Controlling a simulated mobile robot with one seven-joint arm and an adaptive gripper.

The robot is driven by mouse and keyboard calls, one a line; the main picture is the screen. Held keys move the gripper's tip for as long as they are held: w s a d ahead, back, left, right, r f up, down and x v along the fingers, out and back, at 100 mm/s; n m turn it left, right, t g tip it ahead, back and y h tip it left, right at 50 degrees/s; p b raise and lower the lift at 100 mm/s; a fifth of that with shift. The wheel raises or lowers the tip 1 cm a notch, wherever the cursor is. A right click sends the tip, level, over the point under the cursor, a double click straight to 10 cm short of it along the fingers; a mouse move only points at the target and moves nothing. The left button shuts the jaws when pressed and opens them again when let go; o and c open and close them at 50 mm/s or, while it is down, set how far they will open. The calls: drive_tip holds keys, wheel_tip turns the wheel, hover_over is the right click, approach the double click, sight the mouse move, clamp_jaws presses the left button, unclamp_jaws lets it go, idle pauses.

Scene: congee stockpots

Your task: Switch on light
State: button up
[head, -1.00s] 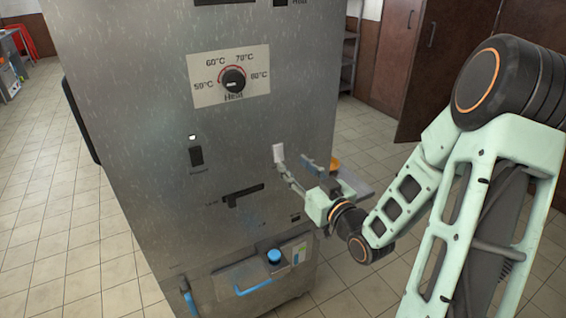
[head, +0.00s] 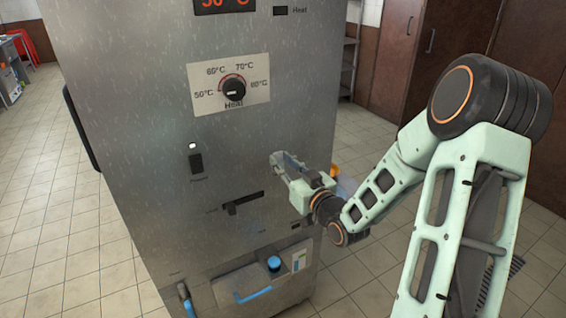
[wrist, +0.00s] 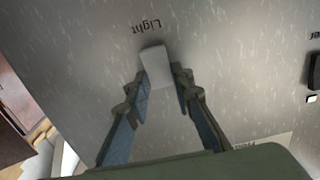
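The light switch (wrist: 155,66) is a small white rocker on the metal front panel, under the printed word "Light", upside down in the wrist view. My gripper (wrist: 161,80) is open, with one fingertip on each side of the switch. I cannot tell whether either finger touches it. In the head view my gripper (head: 279,160) is at the panel, right of the middle, and hides the switch.
The metal cabinet (head: 130,110) carries a heat dial (head: 234,90), a red display (head: 224,4), a black power switch (head: 196,163) and a black lever (head: 243,202). A blue-topped knob (head: 274,264) and a blue handle (head: 253,295) sit low. Tiled floor (head: 40,215) is free at left.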

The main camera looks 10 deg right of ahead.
clamp_jaws()
drive_tip(key=shift+f+b, duration=0.4)
drive_tip(key=shift+b, duration=0.7)
drive_tip(key=t+b, duration=0.1)
drive_tip(key=b, duration=0.2)
drive_tip(key=shift+f, duration=0.15)
drive_tip(key=shift+t+y+b, duration=0.3)
drive_tip(key=shift+b, duration=0.4)
drive_tip(key=t+b, duration=0.1)
drive_tip(key=b, duration=0.2)
drive_tip(key=shift+s, duration=0.1)
drive_tip(key=o, duration=0.7)
unclamp_jaws()
drive_tip(key=shift+o, duration=0.2)
